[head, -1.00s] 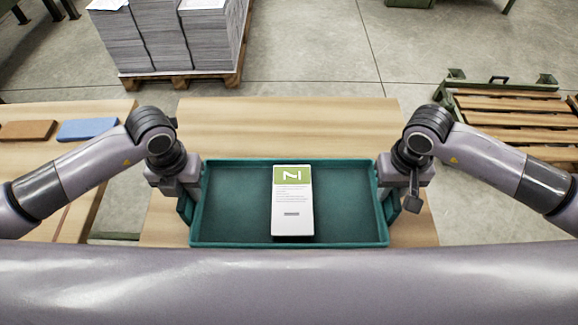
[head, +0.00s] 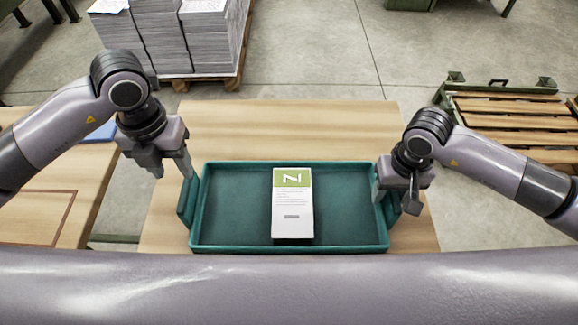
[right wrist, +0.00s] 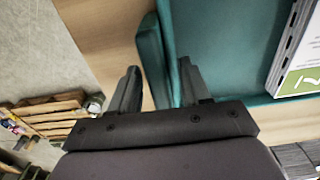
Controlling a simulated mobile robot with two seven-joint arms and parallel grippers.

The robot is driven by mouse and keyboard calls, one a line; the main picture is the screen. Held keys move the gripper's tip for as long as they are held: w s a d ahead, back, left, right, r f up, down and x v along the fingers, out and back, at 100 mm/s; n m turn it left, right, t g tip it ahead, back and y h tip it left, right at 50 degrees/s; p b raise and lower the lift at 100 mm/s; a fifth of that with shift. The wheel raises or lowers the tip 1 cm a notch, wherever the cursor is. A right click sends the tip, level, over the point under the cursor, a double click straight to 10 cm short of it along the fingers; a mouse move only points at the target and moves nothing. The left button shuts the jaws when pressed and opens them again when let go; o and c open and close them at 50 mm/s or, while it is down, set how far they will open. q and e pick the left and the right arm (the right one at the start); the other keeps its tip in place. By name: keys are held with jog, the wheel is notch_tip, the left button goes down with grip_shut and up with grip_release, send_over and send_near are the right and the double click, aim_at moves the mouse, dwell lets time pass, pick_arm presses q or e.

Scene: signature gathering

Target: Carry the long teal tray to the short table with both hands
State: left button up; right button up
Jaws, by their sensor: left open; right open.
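The long teal tray (head: 240,236) lies flat on a light wooden table (head: 270,125). A white stack of paper with a green label (head: 292,205) lies in it, right of the middle. My left gripper (head: 174,173) is open and empty, up and to the left of the tray's left handle (head: 186,203), clear of it. My right gripper (head: 394,200) is open at the tray's right end. In the right wrist view its fingers (right wrist: 158,78) stand on either side of the teal handle (right wrist: 152,62); contact cannot be told.
A second wooden table (head: 35,222) stands at the left, with a blue item (head: 101,133) partly behind my left arm. A pallet of paper stacks (head: 205,45) stands behind on the concrete floor. A slatted wooden pallet (head: 515,120) lies at the right. The table behind the tray is bare.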

pick_arm(q)
jog(key=shift+r, duration=0.85)
pick_arm(e)
jog(key=shift+r, duration=0.4)
notch_tip(320, 180, up, 11)
